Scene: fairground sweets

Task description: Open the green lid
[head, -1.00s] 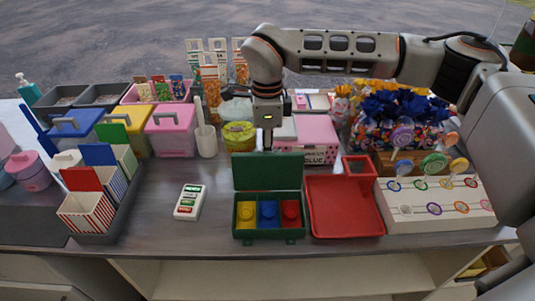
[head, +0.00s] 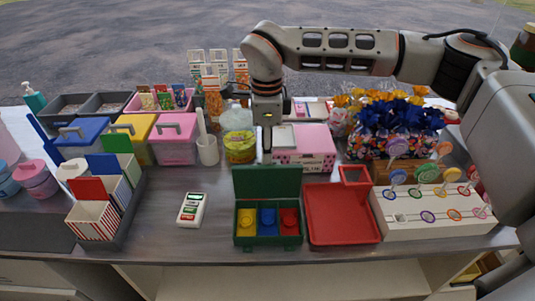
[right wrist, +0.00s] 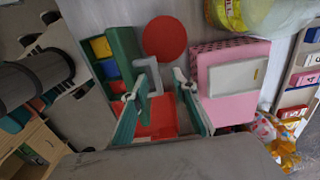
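The green lid (head: 267,182) stands upright at the back edge of a green box (head: 268,241) on the counter. The box is open, showing yellow, blue and red compartments with round pieces. The lid also shows in the right wrist view (right wrist: 123,50), left of the fingers. My right gripper (head: 267,154) points down just behind the lid's top edge; whether it touches the lid is unclear. In the right wrist view its teal fingers (right wrist: 161,105) are apart with nothing held between them. My left gripper is not in view.
A red tray (head: 342,215) sits right of the box, beside a white lollipop stand (head: 398,226). A pink box (head: 316,142) stands behind. A small white device (head: 192,209) lies left. A red disc (right wrist: 165,38) lies near the lid.

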